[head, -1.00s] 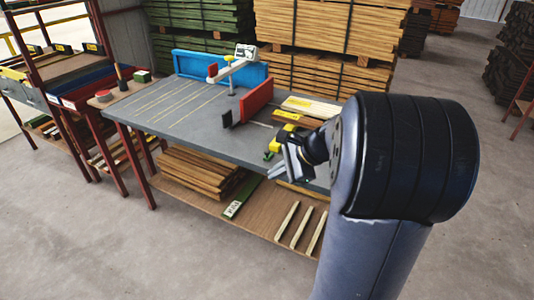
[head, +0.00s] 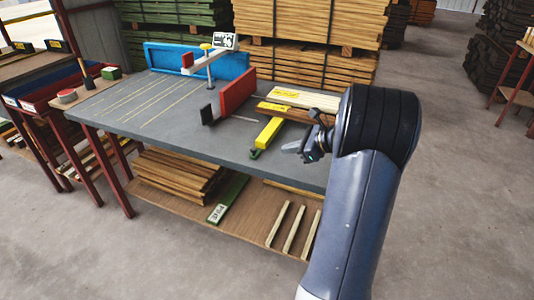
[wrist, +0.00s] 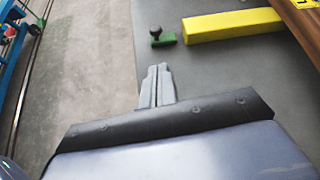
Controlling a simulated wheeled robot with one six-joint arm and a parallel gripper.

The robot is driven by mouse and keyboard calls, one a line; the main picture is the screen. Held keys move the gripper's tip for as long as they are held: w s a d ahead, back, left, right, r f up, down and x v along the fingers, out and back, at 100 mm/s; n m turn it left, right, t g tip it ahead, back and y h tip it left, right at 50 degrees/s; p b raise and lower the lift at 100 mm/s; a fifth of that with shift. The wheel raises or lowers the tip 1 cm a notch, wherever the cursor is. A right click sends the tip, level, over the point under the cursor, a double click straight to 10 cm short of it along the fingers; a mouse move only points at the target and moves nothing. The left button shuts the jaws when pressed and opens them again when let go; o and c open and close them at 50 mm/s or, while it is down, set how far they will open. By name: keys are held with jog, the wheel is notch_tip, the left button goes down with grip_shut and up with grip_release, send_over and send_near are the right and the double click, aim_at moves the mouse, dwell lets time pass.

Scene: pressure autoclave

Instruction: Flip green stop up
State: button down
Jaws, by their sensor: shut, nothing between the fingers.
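The green stop (head: 255,154) sits at the near end of a yellow bar (head: 269,133) on the grey table, close to its front edge. In the wrist view the green stop (wrist: 165,41) is a small green piece with a dark round knob beside it, lying low next to the end of the yellow bar (wrist: 235,24). My gripper (head: 287,147) is shut and empty, to the right of the stop in the head view. In the wrist view my gripper's (wrist: 158,68) closed fingertips point towards the stop, with a gap between them.
A red fence (head: 238,91) and a blue fence (head: 190,62) stand on the table (head: 150,115). Boards (head: 305,98) lie behind the yellow bar. Planks are stored on the shelf (head: 180,200) below. The table left of the bar is mostly clear.

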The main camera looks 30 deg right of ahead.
aim_at(256, 155)
jog(key=x, duration=1)
jog(key=shift+b, duration=0.4)
jog(key=shift+a+r+p, duration=0.15)
jog(key=shift+r+p, duration=0.1)
jog(key=shift+p, duration=0.2)
jog(key=shift+d, duration=0.2)
